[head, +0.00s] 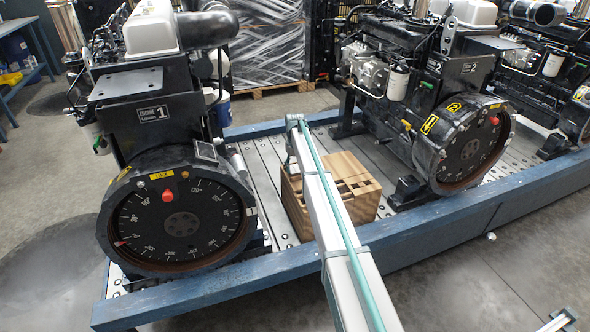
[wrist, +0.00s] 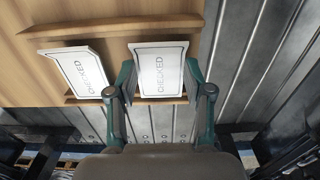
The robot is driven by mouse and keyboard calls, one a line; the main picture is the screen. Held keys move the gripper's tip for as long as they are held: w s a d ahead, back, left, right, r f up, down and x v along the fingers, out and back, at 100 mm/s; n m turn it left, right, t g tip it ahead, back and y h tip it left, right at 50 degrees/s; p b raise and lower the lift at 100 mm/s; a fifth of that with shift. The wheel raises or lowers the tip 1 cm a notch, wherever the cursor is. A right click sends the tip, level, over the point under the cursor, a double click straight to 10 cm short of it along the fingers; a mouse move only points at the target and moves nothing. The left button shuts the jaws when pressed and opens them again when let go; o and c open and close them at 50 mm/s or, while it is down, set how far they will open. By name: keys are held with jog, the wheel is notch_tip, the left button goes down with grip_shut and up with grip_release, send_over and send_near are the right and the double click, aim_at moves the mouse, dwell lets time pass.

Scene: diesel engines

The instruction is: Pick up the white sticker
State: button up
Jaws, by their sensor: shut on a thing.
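Two white stickers marked "CHECKED" show in the wrist view. The right white sticker (wrist: 159,70) is between the fingertips of my gripper (wrist: 160,78), which is shut on it. The left white sticker (wrist: 80,68) is tilted, just outside the left finger. Both are at slots of a wooden box (wrist: 40,60), which also shows in the head view (head: 360,208). In the head view my arm reaches over this box, and the stickers cannot be made out there.
The box stands on a slatted metal platform (head: 262,180) with a blue frame (head: 400,245). An engine marked 1 (head: 155,115) stands to the left, and an engine marked 2 (head: 455,80) to the right. A wrapped pallet load (head: 265,45) is behind.

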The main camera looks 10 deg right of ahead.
aim_at(295, 171)
jog(key=shift+r, duration=0.1)
jog(key=r, duration=0.4)
jog(key=shift+s, duration=0.35)
jog(key=s+a+r, duration=0.1)
jog(key=s+r, duration=0.8)
jog(key=s, duration=0.4)
jog(key=shift+s, duration=0.15)
jog(key=shift+r, duration=0.1)
